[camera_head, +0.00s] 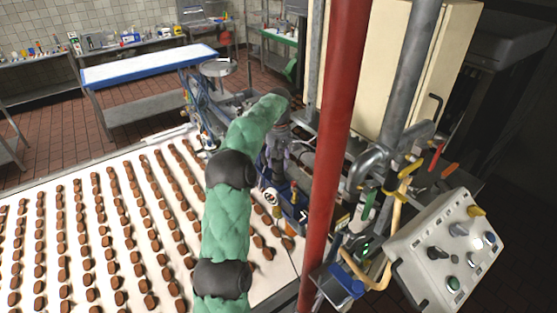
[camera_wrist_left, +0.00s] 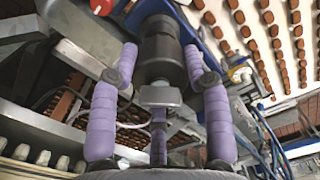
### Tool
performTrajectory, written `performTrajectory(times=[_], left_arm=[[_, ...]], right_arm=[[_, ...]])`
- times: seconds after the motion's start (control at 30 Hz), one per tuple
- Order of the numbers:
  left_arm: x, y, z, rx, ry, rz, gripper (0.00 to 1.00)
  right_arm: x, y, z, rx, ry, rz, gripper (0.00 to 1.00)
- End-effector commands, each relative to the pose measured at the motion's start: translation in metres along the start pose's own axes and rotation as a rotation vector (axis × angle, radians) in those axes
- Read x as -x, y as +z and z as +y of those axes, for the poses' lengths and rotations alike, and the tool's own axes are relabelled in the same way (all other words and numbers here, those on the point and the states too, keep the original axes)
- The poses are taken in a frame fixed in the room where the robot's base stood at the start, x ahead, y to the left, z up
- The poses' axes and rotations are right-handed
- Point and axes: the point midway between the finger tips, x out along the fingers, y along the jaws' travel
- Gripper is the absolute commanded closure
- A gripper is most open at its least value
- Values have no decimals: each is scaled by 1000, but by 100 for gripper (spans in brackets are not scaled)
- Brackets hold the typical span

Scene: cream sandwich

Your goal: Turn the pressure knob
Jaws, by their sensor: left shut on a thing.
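My left arm in a green quilted sleeve reaches across the head view, and my left gripper (camera_head: 277,152) is at the machine beyond the red post. In the left wrist view, the purple-padded fingers of my left gripper (camera_wrist_left: 161,58) are closed around a dark grey cylindrical knob (camera_wrist_left: 160,45) with a pale grey block (camera_wrist_left: 160,97) at its near end. The fingertips touch its sides. In the head view the knob is mostly hidden by the hand and sleeve. My right gripper is not in view.
A red post (camera_head: 340,140) stands just right of my left arm. A control panel (camera_head: 405,265) with several knobs and buttons is at the lower right. A white conveyor (camera_head: 30,177) with rows of brown biscuits lies left. Pipes and a cream cabinet (camera_head: 395,60) crowd the back.

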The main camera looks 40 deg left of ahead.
Motion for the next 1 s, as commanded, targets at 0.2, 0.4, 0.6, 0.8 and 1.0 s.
performTrajectory(times=[0.2,0.4,0.6,0.8,1.0], left_arm=[[0,0,0,-171,0,1,85],[0,0,0,-318,-1,1,85],[0,0,0,-427,-1,1,85],[0,0,0,-488,-1,1,85],[0,0,0,-507,0,2,85]], right_arm=[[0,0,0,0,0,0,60],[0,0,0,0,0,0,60],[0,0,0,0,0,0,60],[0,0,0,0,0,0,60],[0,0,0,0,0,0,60]])
